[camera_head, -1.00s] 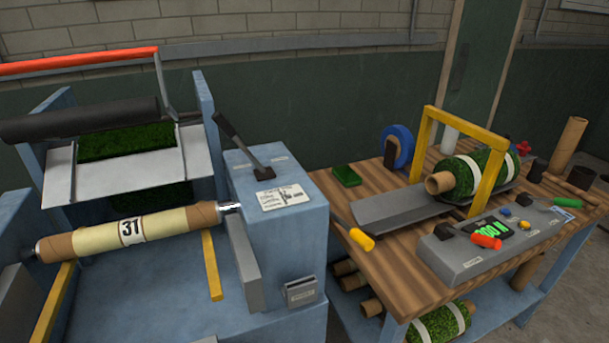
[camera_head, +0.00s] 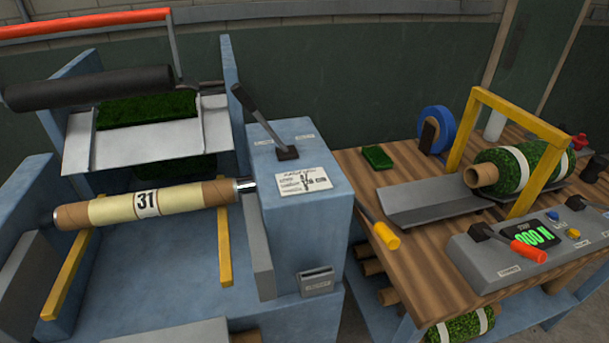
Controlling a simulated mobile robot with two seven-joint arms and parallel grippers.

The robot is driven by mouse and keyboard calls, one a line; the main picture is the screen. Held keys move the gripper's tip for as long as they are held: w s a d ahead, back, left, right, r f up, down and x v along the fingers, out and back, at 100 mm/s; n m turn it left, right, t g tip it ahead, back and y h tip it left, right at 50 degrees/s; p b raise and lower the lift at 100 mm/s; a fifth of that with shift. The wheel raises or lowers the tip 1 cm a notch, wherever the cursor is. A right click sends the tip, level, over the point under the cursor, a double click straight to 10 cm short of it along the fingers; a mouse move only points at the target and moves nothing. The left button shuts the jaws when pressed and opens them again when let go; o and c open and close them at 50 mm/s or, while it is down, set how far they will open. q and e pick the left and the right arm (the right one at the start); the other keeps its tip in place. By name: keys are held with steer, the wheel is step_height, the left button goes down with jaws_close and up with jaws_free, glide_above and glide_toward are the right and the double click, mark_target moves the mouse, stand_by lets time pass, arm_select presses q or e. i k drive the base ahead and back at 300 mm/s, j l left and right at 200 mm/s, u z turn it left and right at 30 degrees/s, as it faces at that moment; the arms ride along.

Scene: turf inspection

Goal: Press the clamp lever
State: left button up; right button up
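A black-handled lever (camera_head: 262,122) stands tilted on top of the blue machine cabinet (camera_head: 296,235), beside an instruction plate (camera_head: 303,181). The small labels are too blurred to read, so I cannot tell which is the clamp lever. Neither of my grippers is in view.
A core roll marked 31 (camera_head: 180,200) spans the blue machine on the left. On the bench (camera_head: 425,265) are a turf roll (camera_head: 515,168) in a grey trough (camera_head: 430,203) under a yellow frame (camera_head: 458,135), a yellow-handled tool (camera_head: 385,235) and a blue tape roll (camera_head: 442,125).

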mark_target(241, 93)
steer(key=k+j+u, duration=0.5)
steer(key=k+j, duration=0.4)
